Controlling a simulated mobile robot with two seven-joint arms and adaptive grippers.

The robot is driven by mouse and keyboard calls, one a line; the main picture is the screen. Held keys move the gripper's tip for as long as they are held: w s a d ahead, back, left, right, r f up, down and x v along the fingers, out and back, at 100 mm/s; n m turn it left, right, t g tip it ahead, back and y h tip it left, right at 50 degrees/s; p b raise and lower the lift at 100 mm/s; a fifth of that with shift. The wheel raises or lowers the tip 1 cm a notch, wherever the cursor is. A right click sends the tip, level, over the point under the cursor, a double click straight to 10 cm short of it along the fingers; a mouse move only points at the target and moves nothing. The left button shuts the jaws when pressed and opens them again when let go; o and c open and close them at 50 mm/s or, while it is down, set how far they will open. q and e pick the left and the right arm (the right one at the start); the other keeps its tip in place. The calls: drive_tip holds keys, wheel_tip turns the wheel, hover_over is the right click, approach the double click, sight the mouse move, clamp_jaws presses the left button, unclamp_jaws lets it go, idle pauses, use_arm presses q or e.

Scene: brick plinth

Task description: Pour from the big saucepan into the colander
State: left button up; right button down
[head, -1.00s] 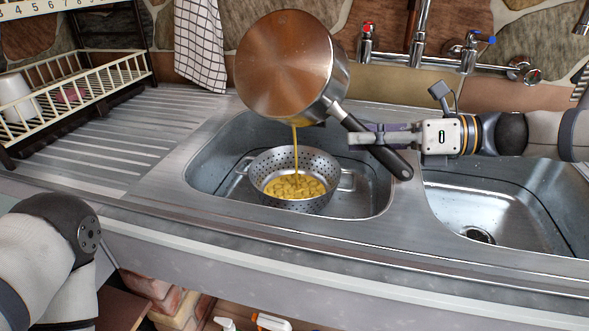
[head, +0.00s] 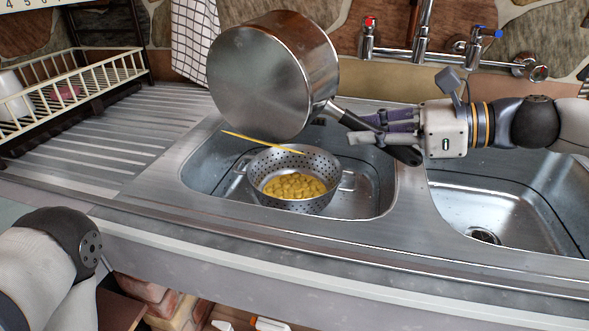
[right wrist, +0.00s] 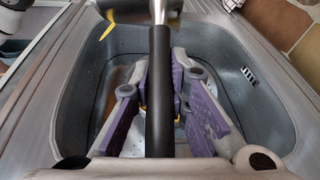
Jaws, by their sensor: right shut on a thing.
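The big steel saucepan (head: 265,80) is tipped in the air above the left sink basin, its base facing me, so its inside is hidden. My right gripper (head: 366,131) is shut on its black handle, which runs between the purple finger pads in the right wrist view (right wrist: 160,95). The perforated steel colander (head: 322,168) stands upright in the left basin, below the pan, with yellow pieces (head: 294,186) in it. A thin slanted yellow streak (head: 262,142) hangs between pan and colander, reaching over the colander's rim. My left gripper is out of view; only arm links show.
The left basin (head: 378,190) surrounds the colander; the right basin (head: 465,205) is empty. Taps (head: 420,55) stand behind on the wall. A dish rack (head: 90,85) with cups is at the left, beside the bare ribbed drainboard (head: 130,135).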

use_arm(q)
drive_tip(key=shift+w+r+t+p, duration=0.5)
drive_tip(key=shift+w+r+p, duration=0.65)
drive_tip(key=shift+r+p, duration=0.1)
use_arm(e)
drive_tip(key=s+a+r+n+t+h, duration=0.2)
drive_tip(key=s+n+t, duration=0.4)
drive_tip(key=n, duration=0.7)
drive_tip(key=shift+s+a+r, duration=0.55)
drive_tip(key=shift+a+r, duration=0.1)
drive_tip(key=shift+a, duration=0.5)
